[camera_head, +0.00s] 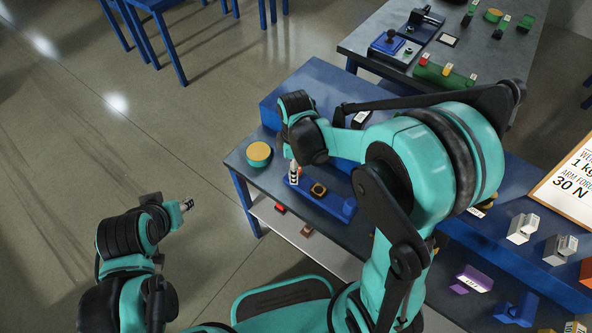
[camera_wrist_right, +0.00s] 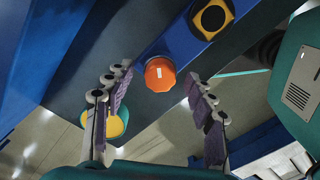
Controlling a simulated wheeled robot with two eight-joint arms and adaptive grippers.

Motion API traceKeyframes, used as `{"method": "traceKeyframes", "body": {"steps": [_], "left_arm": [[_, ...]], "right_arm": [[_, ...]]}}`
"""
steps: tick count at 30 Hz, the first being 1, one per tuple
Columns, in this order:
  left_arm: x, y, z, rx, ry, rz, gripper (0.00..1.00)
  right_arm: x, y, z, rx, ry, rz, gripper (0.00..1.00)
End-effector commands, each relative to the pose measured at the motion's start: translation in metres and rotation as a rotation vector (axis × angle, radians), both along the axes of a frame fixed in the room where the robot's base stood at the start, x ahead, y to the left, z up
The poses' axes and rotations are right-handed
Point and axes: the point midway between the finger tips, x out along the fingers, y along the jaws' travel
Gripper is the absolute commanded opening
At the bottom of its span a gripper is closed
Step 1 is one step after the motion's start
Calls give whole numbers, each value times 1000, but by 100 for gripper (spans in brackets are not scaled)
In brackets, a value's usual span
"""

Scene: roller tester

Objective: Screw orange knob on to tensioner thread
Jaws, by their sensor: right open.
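The orange knob (camera_wrist_right: 159,75), with a small white mark on its top, shows in the right wrist view at the end of the blue tester base (camera_wrist_right: 168,42). The thread is hidden, so I cannot tell how the knob sits on it. My right gripper (camera_wrist_right: 156,82) is open, its fingertips to the left and right of the knob, with gaps on both sides. In the head view my right gripper (camera_head: 293,173) points down over the left end of the blue base (camera_head: 337,206). My left gripper (camera_head: 187,205) is away from the table; its fingers are too small to judge.
A yellow-and-black roller part (camera_head: 318,189) sits on the base, close to my right gripper. A yellow-topped round object (camera_head: 259,153) stands at the table's left corner. A blue block (camera_head: 312,88) is behind. The floor around my left arm is clear.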

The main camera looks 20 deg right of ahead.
Motion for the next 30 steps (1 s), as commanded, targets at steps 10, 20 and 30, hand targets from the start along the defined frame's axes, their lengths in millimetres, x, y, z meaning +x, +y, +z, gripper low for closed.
{"method": "traceKeyframes", "body": {"steps": [10,20,30], "left_arm": [[0,0,-3,0,0,0,40],[0,0,-5,0,0,0,40],[0,0,-4,0,0,0,40]], "right_arm": [[0,0,0,0,0,435,55],[0,0,0,0,0,860,55],[0,0,0,0,0,871,29]]}}
